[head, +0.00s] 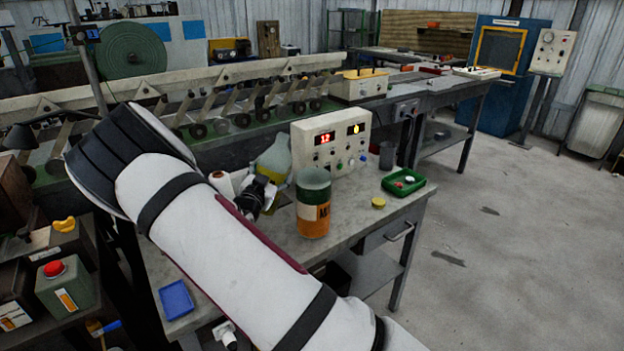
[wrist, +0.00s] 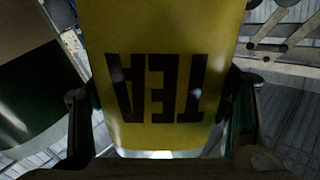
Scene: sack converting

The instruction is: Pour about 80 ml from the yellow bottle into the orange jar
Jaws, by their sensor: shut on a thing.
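The yellow bottle (head: 275,158) is at my gripper (head: 262,190) on the workbench, left of and behind the orange jar. It has a pale greenish body, and its yellow label with upside-down "TEA" lettering fills the wrist view (wrist: 165,70). My gripper is shut on the bottle, with a finger on each side of it in the wrist view (wrist: 160,130). The bottle's base and its mouth are not clear. The orange jar (head: 313,216) stands upright, with a pale top, a dark green band and an orange lower part. Its contents are hidden.
A control box (head: 331,142) with lit displays stands behind the jar. A green tray (head: 403,191) with small items, a yellow lid (head: 378,202) and a grey cup (head: 387,155) are to the right. A blue tray (head: 176,299) lies front left. My arm covers part of the bench.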

